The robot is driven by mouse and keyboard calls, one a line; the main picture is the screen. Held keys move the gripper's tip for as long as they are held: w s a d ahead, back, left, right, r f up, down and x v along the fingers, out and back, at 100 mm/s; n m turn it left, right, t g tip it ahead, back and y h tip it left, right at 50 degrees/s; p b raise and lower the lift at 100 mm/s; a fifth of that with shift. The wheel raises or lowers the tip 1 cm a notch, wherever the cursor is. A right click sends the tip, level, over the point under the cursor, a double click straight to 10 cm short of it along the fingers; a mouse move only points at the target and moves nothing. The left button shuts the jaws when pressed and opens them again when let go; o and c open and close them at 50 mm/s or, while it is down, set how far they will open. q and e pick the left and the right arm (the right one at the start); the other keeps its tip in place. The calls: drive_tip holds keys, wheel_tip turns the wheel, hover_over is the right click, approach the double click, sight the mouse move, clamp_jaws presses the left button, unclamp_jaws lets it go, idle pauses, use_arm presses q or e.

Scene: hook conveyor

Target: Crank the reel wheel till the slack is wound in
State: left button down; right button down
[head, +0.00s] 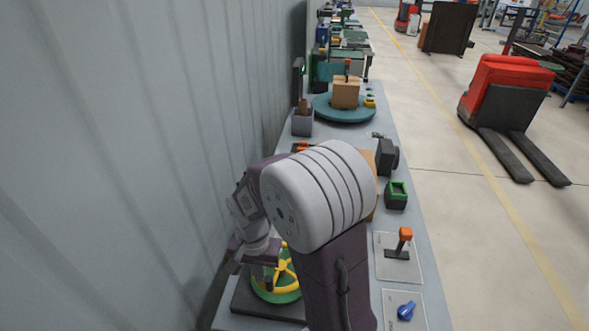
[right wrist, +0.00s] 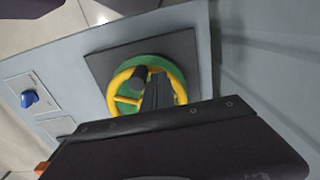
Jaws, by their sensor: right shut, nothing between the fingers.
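The reel wheel (head: 287,284) is a yellow spoked wheel on a green drum, set on a dark square plate at the near end of the bench. In the right wrist view the yellow wheel (right wrist: 120,104) shows with a dark crank knob (right wrist: 138,76) near its rim. My right gripper (head: 264,276) reaches down at the wheel, and its dark fingers (right wrist: 157,92) are shut with nothing between them. They appear beside the knob, over the wheel; I cannot tell whether they touch it. My arm hides part of the wheel. No slack line is visible. My left gripper is not in view.
A lever with an orange top (head: 405,236) and a blue knob (head: 406,311) sit on panels right of the wheel. A green-rimmed black box (head: 396,195) and a teal turntable (head: 345,108) with a carton (head: 345,92) stand farther along. A grey corrugated wall (head: 150,150) runs close on the left.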

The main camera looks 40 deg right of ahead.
sight(292, 286)
drive_tip(key=shift+s, duration=0.75)
drive_tip(key=shift+w, duration=0.1)
drive_tip(key=shift+d, duration=0.1)
drive_tip(key=shift+s+d, duration=0.4)
drive_tip(key=shift+s, duration=0.4)
drive_tip(key=shift+s+d, duration=0.4)
drive_tip(key=shift+s, duration=0.4)
drive_tip(key=shift+d+p, duration=0.15)
drive_tip(key=shift+p, duration=0.15)
drive_tip(key=shift+s+d+p, duration=0.15)
drive_tip(key=shift+s+d, duration=0.3)
drive_tip(key=shift+d, duration=0.3)
drive_tip(key=shift+s+d+p, duration=0.15)
drive_tip(key=shift+s+d, duration=0.3)
drive_tip(key=shift+d, duration=0.25)
